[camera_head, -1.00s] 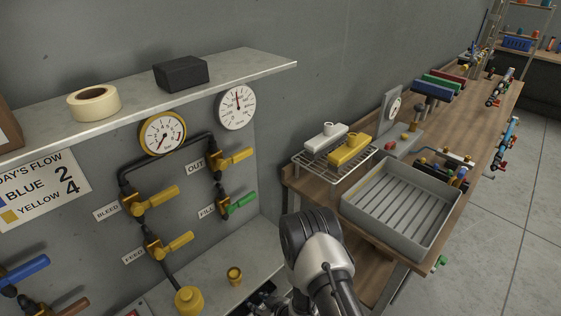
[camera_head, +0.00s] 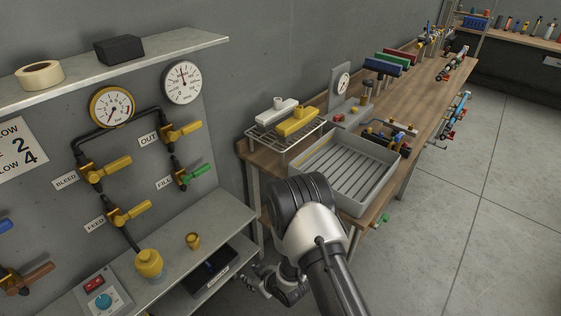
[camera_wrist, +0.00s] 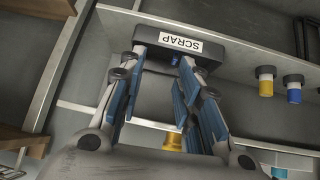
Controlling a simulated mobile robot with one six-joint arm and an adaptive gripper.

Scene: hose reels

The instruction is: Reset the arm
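My gripper (camera_wrist: 158,80) shows in the wrist view with its two blue-padded fingers spread apart and nothing between them. Beyond the fingertips is a dark bin (camera_wrist: 205,57) labelled SCRAP, which appears upside down; I cannot tell the exact distance to it. In the head view my arm (camera_head: 310,235) is bent in the lower middle, and its wrist end hangs low beside the wall shelves, partly hidden by my own links. A dark tray (camera_head: 208,270) sits on the lower shelf there.
A pipe panel with gauges (camera_head: 111,106) and yellow valve handles is on the left wall. A wooden bench (camera_head: 419,88) holds a grey ribbed tray (camera_head: 350,170), a wire rack (camera_head: 272,143) and hose fittings. Open floor (camera_head: 480,240) lies at the right.

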